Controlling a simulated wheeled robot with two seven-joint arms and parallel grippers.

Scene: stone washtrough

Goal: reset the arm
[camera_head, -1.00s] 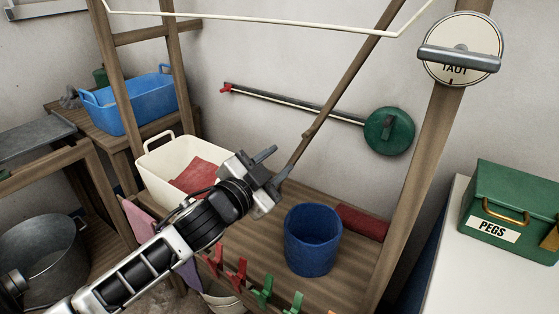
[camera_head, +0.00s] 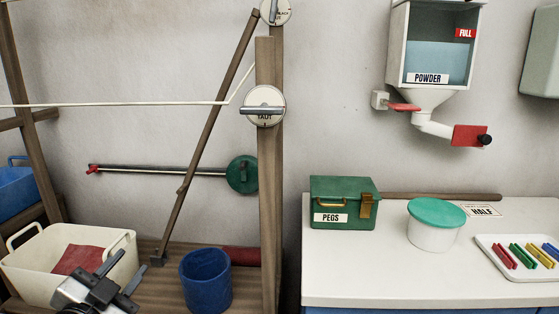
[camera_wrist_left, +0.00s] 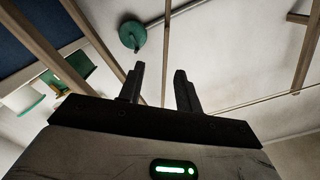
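My left gripper (camera_head: 122,272) shows at the lower left of the head view, in front of the cream tub (camera_head: 120,244). In the left wrist view its two dark fingers (camera_wrist_left: 159,88) stand apart, with nothing between them, so it is open. The left wrist view looks past the fingers at the wall and wooden posts. Most of my left arm is below the head view's edge. My right gripper is in neither view.
A blue bucket (camera_head: 205,280) stands right of my left gripper, by a wooden post (camera_head: 267,180). A slanted pole (camera_head: 207,130) rises behind. The white counter (camera_head: 390,275) at the right holds a green pegs box (camera_head: 344,205), a lidded tub (camera_head: 435,228) and a peg tray (camera_head: 541,274).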

